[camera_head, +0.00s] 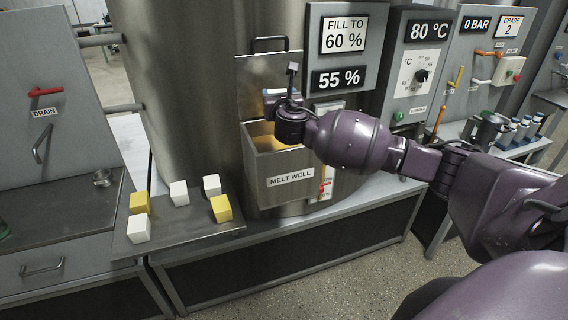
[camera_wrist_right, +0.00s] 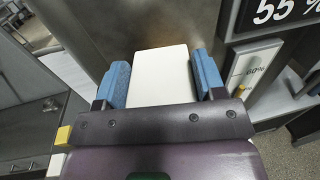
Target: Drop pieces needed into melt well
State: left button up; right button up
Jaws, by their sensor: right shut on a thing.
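My right gripper (camera_head: 274,98) is above the open melt well (camera_head: 290,180), a metal box on the tank front labelled MELT WELL. In the right wrist view, its blue fingers are shut on a white piece (camera_wrist_right: 160,78). In the head view the arm mostly hides the held piece. More pieces rest on a grey tray (camera_head: 190,230) at left: yellow pieces (camera_head: 139,202) and (camera_head: 221,208), and white pieces (camera_head: 139,229), (camera_head: 179,193) and (camera_head: 212,185). My left gripper is not in view.
A sign (camera_head: 344,34) reads FILL TO 60 %, and a display (camera_head: 339,79) below reads 55 %. The well's raised lid (camera_head: 262,70) stands behind the gripper. A control panel (camera_head: 415,70) stands further right.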

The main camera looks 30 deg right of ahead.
jog(key=d, duration=0.1)
jog(key=r, duration=0.1)
jog(key=w+d+h, duration=0.1)
jog(key=shift+d+r+m+g, duration=0.25)
jog(key=shift+d+m+g, duration=0.05)
jog(key=shift+d+m, duration=0.1)
jog(key=shift+f, duration=1.05)
notch_tip(320, 180, down, 2)
jog(key=shift+f+b, duration=0.65)
jog(key=shift+b, duration=0.3)
jog(key=shift+f, duration=0.2)
jog(key=shift+f+b, duration=0.1)
jog(key=shift+b, duration=0.2)
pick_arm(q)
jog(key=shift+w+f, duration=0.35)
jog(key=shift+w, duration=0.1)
